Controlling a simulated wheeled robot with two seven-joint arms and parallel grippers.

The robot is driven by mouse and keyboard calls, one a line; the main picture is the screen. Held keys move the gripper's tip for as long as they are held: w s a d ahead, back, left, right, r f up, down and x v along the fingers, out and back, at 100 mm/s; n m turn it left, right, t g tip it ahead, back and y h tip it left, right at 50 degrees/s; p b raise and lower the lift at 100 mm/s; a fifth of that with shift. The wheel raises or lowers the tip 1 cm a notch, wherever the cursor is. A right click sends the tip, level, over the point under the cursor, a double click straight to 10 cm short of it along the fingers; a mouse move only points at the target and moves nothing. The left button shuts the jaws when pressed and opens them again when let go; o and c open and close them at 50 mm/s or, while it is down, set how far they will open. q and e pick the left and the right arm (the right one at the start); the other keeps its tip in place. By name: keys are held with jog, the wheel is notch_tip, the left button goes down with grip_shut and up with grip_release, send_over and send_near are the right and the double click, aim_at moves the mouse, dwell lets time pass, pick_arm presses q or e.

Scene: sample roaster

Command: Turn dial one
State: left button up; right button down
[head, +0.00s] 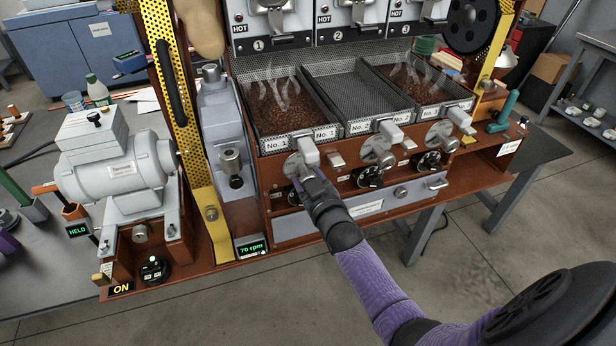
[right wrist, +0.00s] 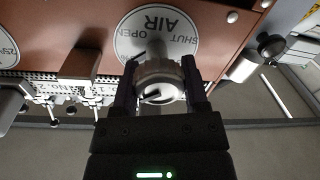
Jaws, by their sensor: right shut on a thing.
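Dial one, a metal knob on a pale round plate (head: 291,164), sits on the brown front panel below tray No. 1. In the right wrist view its plate (right wrist: 150,32) reads AIR, SHUT and OPEN upside down. The silver knob (right wrist: 158,80) has a dark mark on its face. My right gripper (head: 305,180) reaches it from the front; in the wrist view its two fingers (right wrist: 160,92) are closed on both sides of the knob. The gripper hides part of the dial in the head view. My left gripper is not in view.
Similar dials sit to the right under trays two (head: 376,149) and three (head: 437,136). Tray No. 1 (head: 297,140) holds steaming brown beans above. A metal cylinder on a grey unit (head: 230,160) stands to the left. A 70 rpm display (head: 251,248) is below. The floor in front is clear.

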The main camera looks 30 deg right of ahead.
jog(key=shift+m, duration=0.6)
jog(key=shift+c, duration=0.5)
grip_release()
jog(key=s+a+p, duration=0.1)
jog(key=s+p, duration=0.2)
jog(key=s, duration=0.7)
jog(key=shift+a, duration=0.35)
